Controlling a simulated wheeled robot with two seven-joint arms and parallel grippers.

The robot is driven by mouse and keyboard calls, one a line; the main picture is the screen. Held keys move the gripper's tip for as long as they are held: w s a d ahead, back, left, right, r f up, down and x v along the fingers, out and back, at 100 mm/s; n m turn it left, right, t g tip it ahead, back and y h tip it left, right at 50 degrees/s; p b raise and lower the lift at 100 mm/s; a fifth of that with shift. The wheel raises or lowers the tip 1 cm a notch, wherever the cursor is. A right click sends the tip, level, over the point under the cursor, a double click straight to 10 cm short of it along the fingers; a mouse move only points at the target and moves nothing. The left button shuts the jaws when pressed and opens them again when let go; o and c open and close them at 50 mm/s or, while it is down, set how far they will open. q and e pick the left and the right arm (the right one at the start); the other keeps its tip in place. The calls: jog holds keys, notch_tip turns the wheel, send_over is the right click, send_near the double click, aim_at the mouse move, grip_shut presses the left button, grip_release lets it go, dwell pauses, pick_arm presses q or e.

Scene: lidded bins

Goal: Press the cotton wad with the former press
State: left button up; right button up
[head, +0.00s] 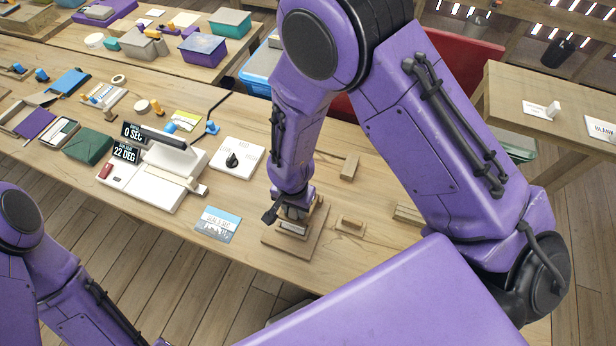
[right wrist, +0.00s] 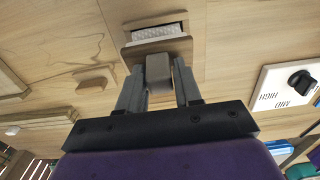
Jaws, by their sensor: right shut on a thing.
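A wooden former (head: 293,243) stands on the table below my right arm, on a flat square base. In the right wrist view its wooden frame (right wrist: 128,52) holds a white, textured thing (right wrist: 158,32), which looks like the cotton wad. My right gripper (head: 289,208) is at the top of the former. In the right wrist view its fingers are shut on a grey-brown block (right wrist: 158,70), which appears to be the former press. The block is close to the frame; I cannot tell whether it touches the wad. My left gripper is out of view.
A wooden block (head: 349,167) and a small wooden piece (head: 350,226) lie right of the former. A card (head: 218,224), a white dial plate (head: 237,158) and a white device with displays (head: 153,175) are left. The table's front edge is close.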

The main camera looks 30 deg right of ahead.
jog(key=shift+f, duration=0.1)
jog(key=shift+s+a+f+b, duration=0.3)
jog(key=shift+a+f, duration=0.1)
jog(key=shift+f, duration=0.55)
dwell(0.4)
jog(key=shift+s+a+f, duration=0.1)
jog(key=o, duration=0.6)
jog(key=shift+f, duration=0.1)
jog(key=shift+r+p, duration=0.4)
jog(key=shift+p, duration=0.15)
